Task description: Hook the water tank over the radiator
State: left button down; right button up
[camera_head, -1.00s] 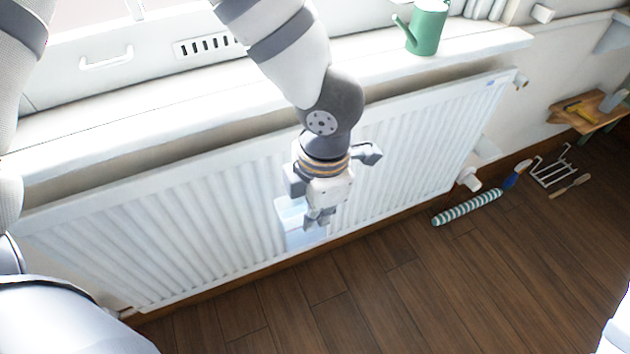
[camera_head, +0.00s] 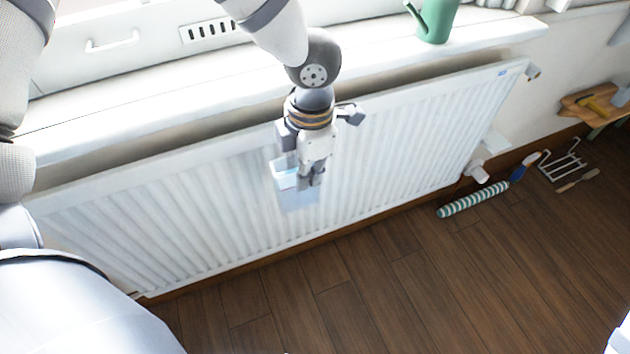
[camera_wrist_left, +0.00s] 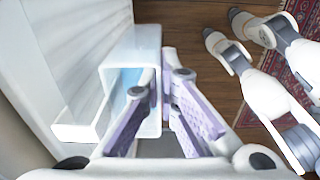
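The water tank (camera_head: 283,178) is a pale, open box with light blue inside. It hangs from my left gripper (camera_head: 313,180) in front of the ribbed white radiator (camera_head: 400,150), below its top edge. In the left wrist view, the tank (camera_wrist_left: 147,48) has a flat white lip (camera_wrist_left: 78,132) on its radiator side. My left gripper (camera_wrist_left: 168,85) is shut on the tank's near wall, one finger inside and one outside. Whether the lip touches the radiator (camera_wrist_left: 60,60) cannot be told.
A white windowsill (camera_head: 190,95) overhangs behind the radiator, with a green watering can (camera_head: 437,22) on it. A striped roll (camera_head: 472,199), a wire rack (camera_head: 562,165) and a wooden stool (camera_head: 590,108) are at right. The floor (camera_head: 400,290) in front is clear.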

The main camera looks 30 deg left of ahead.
pick_arm(q)
jog(key=shift+w+a+f+b, duration=0.35)
jog(key=shift+w+a, duration=0.4)
jog(key=shift+a, duration=0.15)
jog(key=shift+w+a+f+b, duration=0.3)
jog(key=shift+w+a+b, duration=0.05)
jog(key=shift+w+a, duration=0.5)
jog(key=shift+w+a+f+b, duration=0.35)
jog(key=shift+w+a, duration=0.35)
jog(key=shift+a, duration=0.2)
pick_arm(e)
jog(key=shift+g, duration=0.7)
jog(key=shift+s+f, duration=1.5)
jog(key=shift+s, duration=0.1)
pick_arm(q)
jog(key=c, duration=1.7)
grip_release()
